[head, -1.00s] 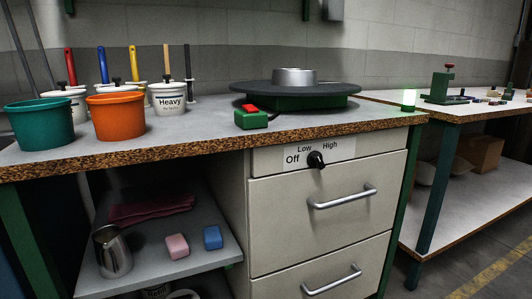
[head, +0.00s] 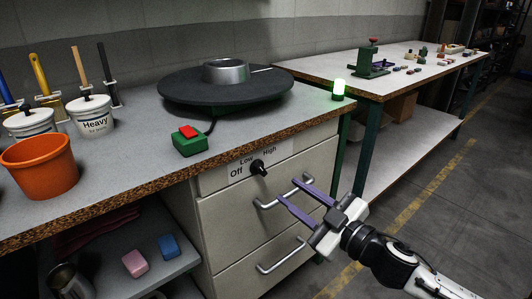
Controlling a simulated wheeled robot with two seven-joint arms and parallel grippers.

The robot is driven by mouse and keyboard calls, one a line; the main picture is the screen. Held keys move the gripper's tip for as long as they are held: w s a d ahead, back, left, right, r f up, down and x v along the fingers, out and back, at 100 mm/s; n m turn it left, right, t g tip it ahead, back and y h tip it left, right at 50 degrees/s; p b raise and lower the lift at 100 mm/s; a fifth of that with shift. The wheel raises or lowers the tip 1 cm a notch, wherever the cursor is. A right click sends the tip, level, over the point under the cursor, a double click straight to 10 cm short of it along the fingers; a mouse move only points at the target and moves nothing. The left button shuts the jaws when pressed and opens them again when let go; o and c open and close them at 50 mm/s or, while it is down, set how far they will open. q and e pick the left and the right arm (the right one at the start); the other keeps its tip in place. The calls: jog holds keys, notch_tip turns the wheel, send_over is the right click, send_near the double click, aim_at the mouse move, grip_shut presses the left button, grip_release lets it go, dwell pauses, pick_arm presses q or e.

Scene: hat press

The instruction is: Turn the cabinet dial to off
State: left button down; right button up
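The cabinet dial (head: 258,168) is a small black knob on a white label plate (head: 237,170) marked Off, Low and High, at the top of the cabinet (head: 262,210). Off is printed to the left of the knob, Low above it and High to the upper right. The knob is too small to tell which mark it points at. My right gripper (head: 290,189) has two purple fingers spread apart with nothing between them. It is to the right of and below the dial, in front of the top drawer handle in the picture, apart from the dial. My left gripper is out of view.
The bench top (head: 130,165) overhangs the cabinet. It holds a dark round turntable (head: 200,90), a green box with a red button (head: 189,140), an orange bucket (head: 40,168) and white pots. Drawer handles (head: 283,253) protrude.

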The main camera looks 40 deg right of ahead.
aim_at(262, 169)
jog(key=w, duration=0.3)
jog(key=w+b, duration=0.1)
jog(key=w, duration=0.6)
jog(key=shift+w+a+r, duration=0.2)
jog(key=shift+a, duration=0.1)
jog(key=shift+c, duration=0.4)
grip_shut()
